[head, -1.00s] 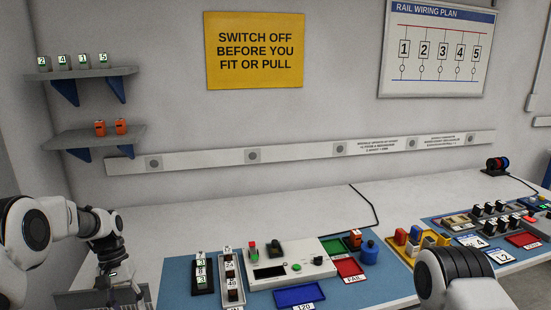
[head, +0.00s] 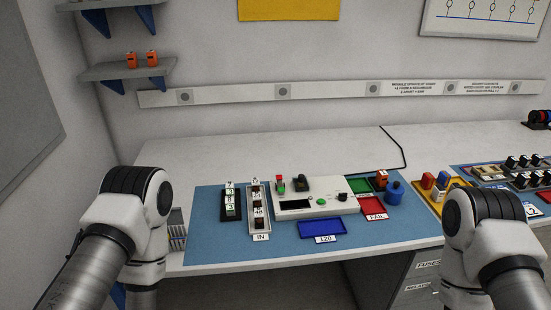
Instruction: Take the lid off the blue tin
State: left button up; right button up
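The blue tin (head: 394,197) stands upright at the right end of the blue mat, beside the red FAIL tray (head: 373,216). A small knob shows on top of it, so its lid (head: 395,186) appears to be on. It is small in the picture, and the seam between lid and tin is hard to make out. Only links of my left and right arms show, at the lower left and lower right. Neither gripper is in view, and nothing of mine touches the tin.
A grey test unit (head: 310,206) stands left of the tin, with a blue tray (head: 320,230) in front. A green tray (head: 359,186) and an orange block (head: 382,179) are behind it. A yellow holder (head: 430,200) with blocks is to the right.

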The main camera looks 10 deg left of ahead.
aim_at(395, 188)
jog(key=u, duration=1.2)
jog(key=k+l+z, duration=0.1)
jog(key=z, duration=1.65)
jog(key=u, duration=0.3)
jog(key=i+l+u, duration=0.2)
jog(key=u, duration=0.25)
jog(key=i+l+u, duration=0.1)
jog(key=l+u, duration=0.8)
